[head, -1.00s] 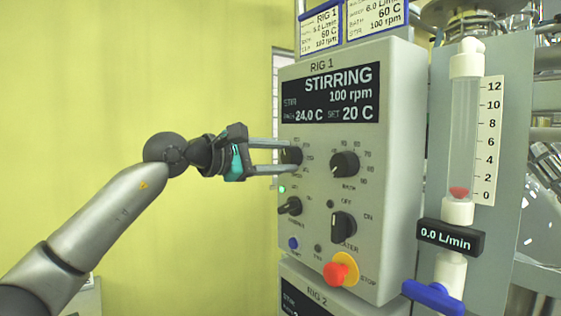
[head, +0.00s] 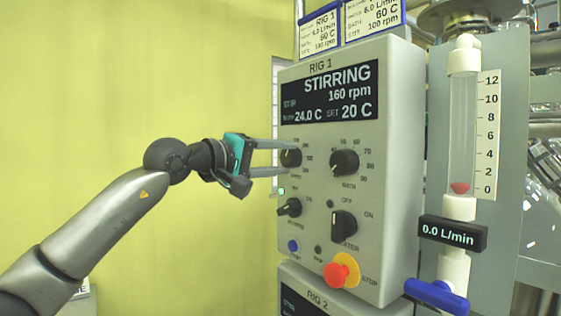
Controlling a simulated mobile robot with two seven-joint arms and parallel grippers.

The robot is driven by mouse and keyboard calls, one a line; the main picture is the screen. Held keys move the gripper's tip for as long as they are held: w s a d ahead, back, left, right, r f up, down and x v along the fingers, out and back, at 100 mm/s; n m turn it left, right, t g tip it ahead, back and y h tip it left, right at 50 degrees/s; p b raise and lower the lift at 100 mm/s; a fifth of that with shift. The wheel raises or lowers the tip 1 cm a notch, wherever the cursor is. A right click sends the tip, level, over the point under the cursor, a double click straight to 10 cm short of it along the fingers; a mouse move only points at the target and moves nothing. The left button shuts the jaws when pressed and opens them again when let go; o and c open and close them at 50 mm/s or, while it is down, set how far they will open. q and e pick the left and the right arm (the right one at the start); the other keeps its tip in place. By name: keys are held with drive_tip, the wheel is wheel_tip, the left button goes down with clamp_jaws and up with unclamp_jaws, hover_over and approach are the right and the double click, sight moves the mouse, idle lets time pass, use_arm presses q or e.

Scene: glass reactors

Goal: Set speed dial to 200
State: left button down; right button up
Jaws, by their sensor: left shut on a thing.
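The speed dial (head: 291,158) is a black knob at the upper left of the grey RIG 1 control box (head: 398,150) in the head view. My left gripper (head: 284,158) comes in from the left, its two long fingers above and below the knob, shut on it. The gripper body is rolled about its axis. The display (head: 330,93) reads STIRRING, 160 rpm, 24.0 C and SET 20 C. The small scale marks around the speed dial are too blurred to read. My right gripper is out of view.
Beside the speed dial is the bath knob (head: 345,163). Below are a small switch knob (head: 289,207), the heater knob (head: 343,225) and a red stop button (head: 337,274) on yellow. A flow meter (head: 462,130) with a blue valve handle (head: 436,296) stands right. Free room lies left.

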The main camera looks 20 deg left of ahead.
use_arm(q)
drive_tip(key=shift+f+m, duration=0.1)
drive_tip(key=shift+m, duration=1.1)
drive_tip(key=shift+c, duration=1.6)
unclamp_jaws()
drive_tip(key=shift+s+a, duration=0.1)
drive_tip(key=b+v, duration=0.4)
drive_tip(key=v, duration=1.1)
drive_tip(key=shift+f, duration=0.2)
